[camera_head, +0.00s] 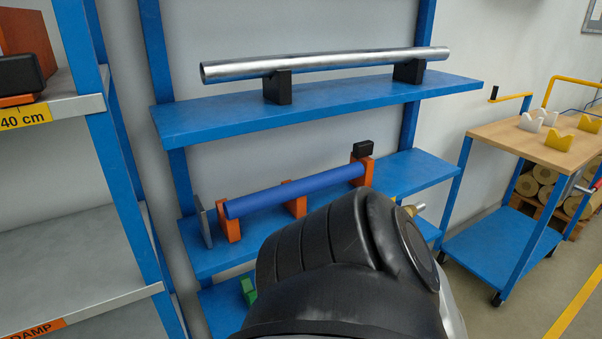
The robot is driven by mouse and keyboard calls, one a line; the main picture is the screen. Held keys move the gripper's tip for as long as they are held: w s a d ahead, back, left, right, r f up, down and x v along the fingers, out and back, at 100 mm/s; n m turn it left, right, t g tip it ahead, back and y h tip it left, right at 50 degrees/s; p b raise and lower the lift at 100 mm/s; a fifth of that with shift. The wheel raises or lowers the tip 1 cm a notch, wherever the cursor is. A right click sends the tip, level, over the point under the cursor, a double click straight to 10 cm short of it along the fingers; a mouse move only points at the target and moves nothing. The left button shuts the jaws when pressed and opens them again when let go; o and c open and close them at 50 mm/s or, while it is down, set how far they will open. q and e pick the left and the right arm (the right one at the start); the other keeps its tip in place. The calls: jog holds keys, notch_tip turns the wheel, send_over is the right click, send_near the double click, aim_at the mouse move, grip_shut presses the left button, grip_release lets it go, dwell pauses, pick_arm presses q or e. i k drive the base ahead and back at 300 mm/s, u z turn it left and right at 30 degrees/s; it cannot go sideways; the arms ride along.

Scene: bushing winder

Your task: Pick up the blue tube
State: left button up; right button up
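The blue tube (295,189) lies nearly level on orange supports (294,198) on the middle blue shelf (405,173). Its left end is a little lower in the picture than its right end. A black and grey arm link of mine fills the bottom centre, in front of the shelf and below the tube. The link hides part of the shelf, while most of the tube shows. Neither of my grippers is in view, and nothing is seen touching the tube.
A silver metal tube (330,64) rests on black blocks on the upper shelf (330,103). A grey plate (202,222) stands by the blue tube's left end. A grey rack (75,240) stands left. A wooden-topped cart (535,142) with yellow and white V-blocks stands right.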

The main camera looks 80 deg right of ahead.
aim_at(235, 208)
jog(key=z, duration=0.95)
jog(key=i, duration=0.8)
jog(key=z, duration=0.85)
